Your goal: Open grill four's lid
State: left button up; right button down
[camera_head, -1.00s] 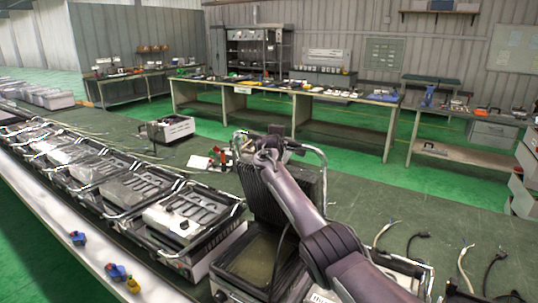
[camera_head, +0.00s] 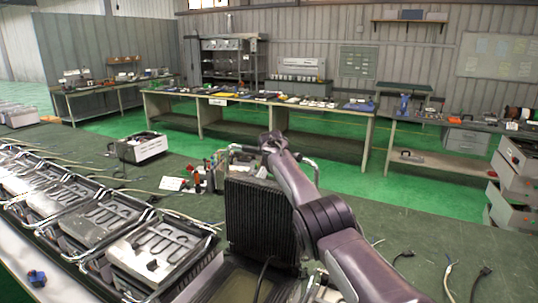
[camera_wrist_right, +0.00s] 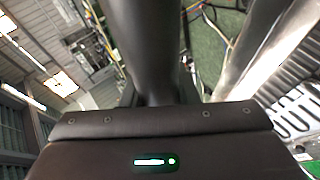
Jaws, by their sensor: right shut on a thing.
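The grill (camera_head: 232,284) in front of me has its lid (camera_head: 262,222) raised to about upright, with the black ribbed inner face toward me. The chrome lid handle (camera_head: 309,160) runs along the top edge. My right arm reaches in from the lower right, and my right gripper (camera_head: 271,143) is shut on the handle at the top of the lid. Its fingertips are small and partly hidden by the wrist. In the right wrist view, a dark gripper housing (camera_wrist_right: 160,145) fills the bottom, and its hold is not clear. My left gripper is not in view.
Several closed grills (camera_head: 165,245) stand in a row on the left. A grey box (camera_head: 140,148) and a white card (camera_head: 172,183) lie behind them. Loose cables (camera_head: 450,270) lie on the green bench at the right. Workbenches (camera_head: 285,112) stand across the green floor.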

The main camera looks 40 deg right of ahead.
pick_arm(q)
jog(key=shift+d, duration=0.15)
pick_arm(e)
jog(key=shift+s+f, duration=0.15)
jog(key=shift+f, duration=0.35)
jog(key=c, duration=1.3)
grip_release()
jog(key=shift+d, duration=0.15)
jog(key=shift+o, duration=0.9)
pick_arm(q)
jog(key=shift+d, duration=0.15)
pick_arm(e)
jog(key=shift+r, duration=0.1)
pick_arm(q)
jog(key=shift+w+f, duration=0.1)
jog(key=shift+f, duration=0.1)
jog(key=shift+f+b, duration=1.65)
jog(key=shift+b, duration=0.2)
pick_arm(e)
jog(key=v, duration=0.7)
jog(key=shift+s+a+r, duration=0.2)
